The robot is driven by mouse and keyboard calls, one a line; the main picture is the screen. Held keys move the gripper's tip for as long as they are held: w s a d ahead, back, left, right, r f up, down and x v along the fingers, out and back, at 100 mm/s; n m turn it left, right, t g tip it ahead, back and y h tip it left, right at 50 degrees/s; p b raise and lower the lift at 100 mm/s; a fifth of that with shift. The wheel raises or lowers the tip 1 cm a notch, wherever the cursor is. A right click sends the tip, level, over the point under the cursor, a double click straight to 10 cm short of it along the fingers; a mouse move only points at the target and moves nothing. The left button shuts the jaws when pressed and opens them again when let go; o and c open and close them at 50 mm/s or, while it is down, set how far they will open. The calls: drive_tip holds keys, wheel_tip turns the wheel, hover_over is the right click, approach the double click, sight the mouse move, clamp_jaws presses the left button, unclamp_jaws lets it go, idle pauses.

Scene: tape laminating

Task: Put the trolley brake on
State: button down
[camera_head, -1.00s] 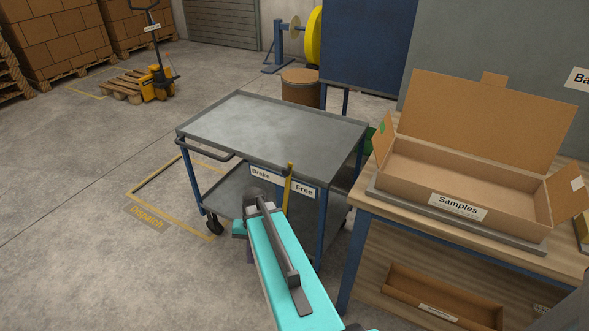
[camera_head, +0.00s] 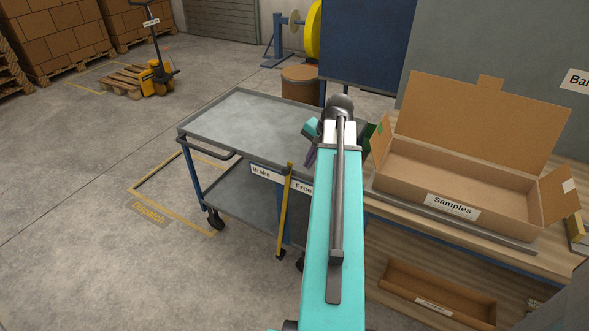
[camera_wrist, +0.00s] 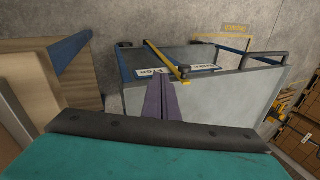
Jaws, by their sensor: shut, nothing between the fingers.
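The grey trolley (camera_head: 250,120) stands left of the bench, with a yellow brake lever (camera_head: 285,210) on its near side. The lever is near upright, its top between the "Brake" label (camera_head: 265,173) and the "Free" label (camera_head: 303,187). My gripper (camera_head: 309,157) is at the trolley's right end, mostly hidden by my arm. In the wrist view my gripper (camera_wrist: 161,82) is shut and empty, its fingertips over the Free side. The lever (camera_wrist: 168,62) shows beside them there, apart in the picture; the depth gap is unclear.
A workbench (camera_head: 400,225) with an open "Samples" box (camera_head: 460,190) stands close on the right. A blue panel (camera_head: 365,45) and a brown drum (camera_head: 300,85) are behind the trolley. Floor at the front left is clear, with a yellow Dispatch outline (camera_head: 160,178).

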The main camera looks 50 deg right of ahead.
drive_tip(key=shift+s+d+r, duration=0.2)
drive_tip(key=shift+d+r, duration=0.15)
drive_tip(key=shift+r, duration=0.15)
drive_tip(key=shift+f, duration=0.15)
drive_tip(key=w+f+p, duration=0.3)
drive_tip(key=w+f, duration=0.4)
drive_tip(key=f, duration=0.2)
drive_tip(key=shift+w+a+f, duration=0.15)
drive_tip(key=shift+w+a, duration=0.15)
drive_tip(key=shift+a, duration=0.1)
idle(0.3)
drive_tip(key=shift+w, duration=0.1)
